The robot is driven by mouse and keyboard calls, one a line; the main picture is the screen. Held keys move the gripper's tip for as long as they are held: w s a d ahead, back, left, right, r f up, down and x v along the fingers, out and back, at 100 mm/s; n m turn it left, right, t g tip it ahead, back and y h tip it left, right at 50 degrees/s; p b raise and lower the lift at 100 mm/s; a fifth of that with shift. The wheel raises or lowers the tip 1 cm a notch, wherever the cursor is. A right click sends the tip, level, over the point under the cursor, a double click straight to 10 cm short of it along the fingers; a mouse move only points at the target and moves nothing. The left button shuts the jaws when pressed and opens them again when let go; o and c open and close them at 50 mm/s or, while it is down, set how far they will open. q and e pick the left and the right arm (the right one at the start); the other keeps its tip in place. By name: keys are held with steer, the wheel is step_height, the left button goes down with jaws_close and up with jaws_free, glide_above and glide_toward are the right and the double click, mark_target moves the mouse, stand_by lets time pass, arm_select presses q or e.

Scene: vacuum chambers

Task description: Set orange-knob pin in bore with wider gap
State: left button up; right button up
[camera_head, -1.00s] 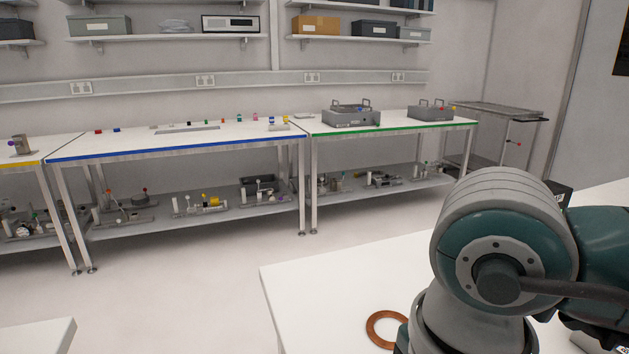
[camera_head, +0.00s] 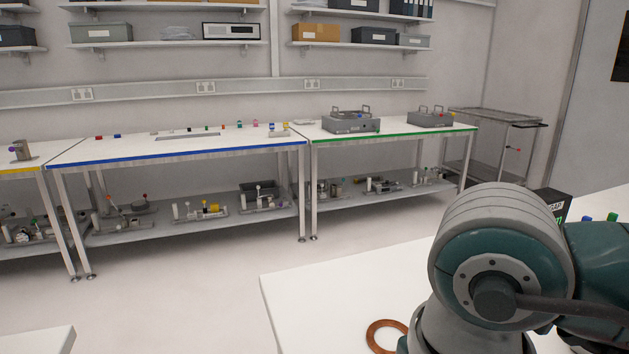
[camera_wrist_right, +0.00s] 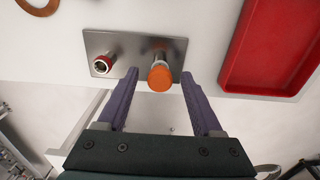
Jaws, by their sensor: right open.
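In the right wrist view, an orange knob (camera_wrist_right: 160,76) tops a silver pin at the right part of a small metal plate (camera_wrist_right: 128,48). A metal fitting with a red ring (camera_wrist_right: 102,64) is at the plate's left end. My right gripper (camera_wrist_right: 158,78) is open, its purple fingers to either side of the orange knob with gaps showing on both sides. The pin's lower end and any bore under it are hidden. In the head view my arm blocks this area. My left gripper is not in view.
A red tray (camera_wrist_right: 232,84) lies right of the plate in the wrist view. A copper ring (camera_head: 372,340) lies on the near white table (camera_head: 320,300). Benches with equipment (camera_head: 180,150) line the far wall. Floor between is clear.

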jaws_close()
stand_by(0.4)
stand_by(0.6)
steer(key=shift+r, duration=0.15)
stand_by(0.4)
steer(key=shift+r+p, duration=0.7)
steer(key=shift+p, duration=0.15)
steer(key=shift+r+p, duration=1.55)
steer(key=shift+r, duration=0.1)
steer(key=shift+r+p, duration=0.45)
steer(key=shift+r, duration=0.05)
